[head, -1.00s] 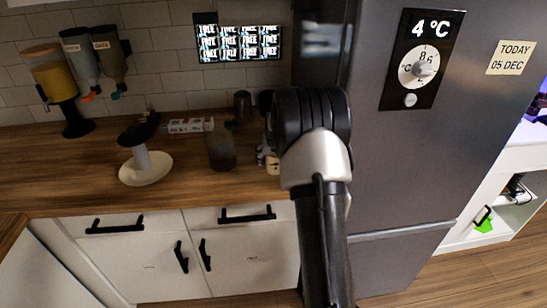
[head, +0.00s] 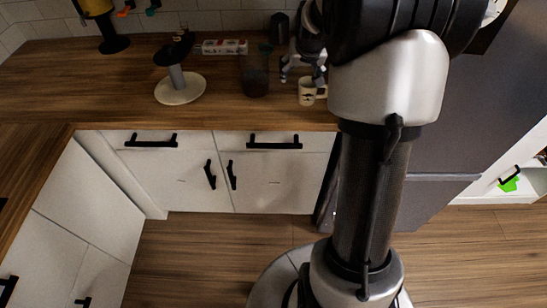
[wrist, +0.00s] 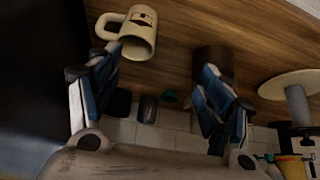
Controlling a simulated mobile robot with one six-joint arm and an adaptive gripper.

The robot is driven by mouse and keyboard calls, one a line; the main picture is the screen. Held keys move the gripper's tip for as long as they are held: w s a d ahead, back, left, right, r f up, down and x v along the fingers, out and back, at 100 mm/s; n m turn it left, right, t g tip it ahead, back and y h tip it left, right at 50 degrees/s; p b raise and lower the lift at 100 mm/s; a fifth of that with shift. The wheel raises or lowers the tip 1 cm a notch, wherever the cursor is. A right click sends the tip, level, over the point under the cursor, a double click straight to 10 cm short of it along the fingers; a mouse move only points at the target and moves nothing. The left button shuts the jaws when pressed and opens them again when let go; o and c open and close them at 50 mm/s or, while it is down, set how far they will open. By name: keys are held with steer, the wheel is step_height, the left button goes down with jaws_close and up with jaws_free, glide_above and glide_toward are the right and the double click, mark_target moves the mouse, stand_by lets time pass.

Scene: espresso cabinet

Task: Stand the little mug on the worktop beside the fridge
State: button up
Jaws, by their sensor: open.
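The little mug (head: 307,94) is cream with a dark mark. In the head view it stands on the wooden worktop (head: 222,112) near its front edge, close to the fridge (head: 440,145). In the wrist view the mug (wrist: 139,33) shows at the upper left, its handle toward the left. My gripper (head: 302,75) is just behind and above the mug in the head view. In the wrist view my gripper (wrist: 157,68) has its fingers spread wide with nothing between them; the left fingertip overlaps the mug's edge, and I cannot tell whether they touch.
A dark translucent jar (head: 255,76) stands left of the mug. A stand with a round pale base (head: 180,91) is further left. A white box (head: 224,47) and a dark canister (head: 279,28) are at the back. Worktop at the left is clear.

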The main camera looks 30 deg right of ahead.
steer(key=s+a+r+n+y, duration=0.1)
steer(key=s+a+r+n, duration=0.1)
steer(key=s+a+r, duration=0.6)
steer(key=s+a+r+n+y, duration=0.1)
steer(key=s+a, duration=0.4)
steer(key=a, duration=0.6)
steer(key=s+a+f+n, duration=0.1)
steer(key=s+a, duration=0.3)
steer(key=s, duration=0.4)
steer(key=s+a+n+y, duration=0.1)
steer(key=s+a, duration=0.4)
steer(key=s, duration=0.4)
steer(key=shift+s+a+f+n+g, duration=0.2)
steer(key=shift+s+f+n+g, duration=0.1)
steer(key=shift+f+g, duration=0.1)
